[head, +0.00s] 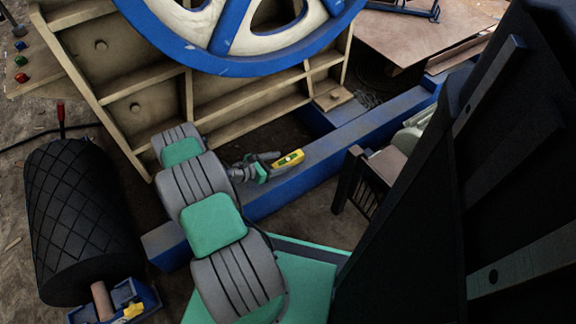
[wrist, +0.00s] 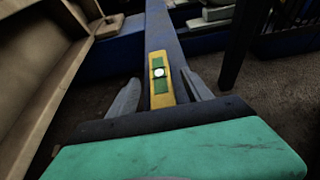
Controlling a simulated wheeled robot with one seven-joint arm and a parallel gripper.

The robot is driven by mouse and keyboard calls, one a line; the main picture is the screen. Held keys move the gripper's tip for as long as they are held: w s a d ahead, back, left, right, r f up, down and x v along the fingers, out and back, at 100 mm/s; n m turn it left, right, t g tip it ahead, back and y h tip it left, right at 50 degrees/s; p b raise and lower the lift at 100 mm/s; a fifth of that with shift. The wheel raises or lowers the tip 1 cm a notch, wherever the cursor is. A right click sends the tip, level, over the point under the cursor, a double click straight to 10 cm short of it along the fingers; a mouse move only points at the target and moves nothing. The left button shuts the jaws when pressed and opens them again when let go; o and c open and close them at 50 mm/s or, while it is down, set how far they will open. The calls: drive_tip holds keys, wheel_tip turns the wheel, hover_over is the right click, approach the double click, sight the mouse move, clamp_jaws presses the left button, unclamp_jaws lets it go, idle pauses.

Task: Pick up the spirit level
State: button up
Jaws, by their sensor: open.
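The spirit level (head: 288,160) is a short yellow bar with a green face, lying on the top of a blue beam. In the wrist view the spirit level (wrist: 159,80) lies lengthwise along the beam, with a round pale vial near its middle. My gripper (head: 272,164) is at the near end of the level, low over the beam. In the wrist view its fingers (wrist: 159,94) are spread, one on each side of the level's near part, with gaps between. The level's near end is hidden behind the gripper body.
The blue beam (head: 340,142) runs diagonally beside the cream crusher frame (head: 232,103) and below the blue-rimmed flywheel (head: 222,68). A ribbed black roller (head: 80,220) lies at left. A dark slatted structure (head: 362,180) stands close to the right of the beam.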

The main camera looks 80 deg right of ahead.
sight(285, 161)
drive_tip(key=x, duration=0.1)
drive_tip(key=b+x, duration=0.1)
drive_tip(key=x, duration=0.1)
drive_tip(key=shift+s+f, duration=0.1)
drive_tip(key=shift+f, duration=0.3)
drive_tip(key=shift+s+d, duration=0.2)
drive_tip(key=shift+d, duration=0.2)
drive_tip(key=shift+c, duration=0.4)
clamp_jaws()
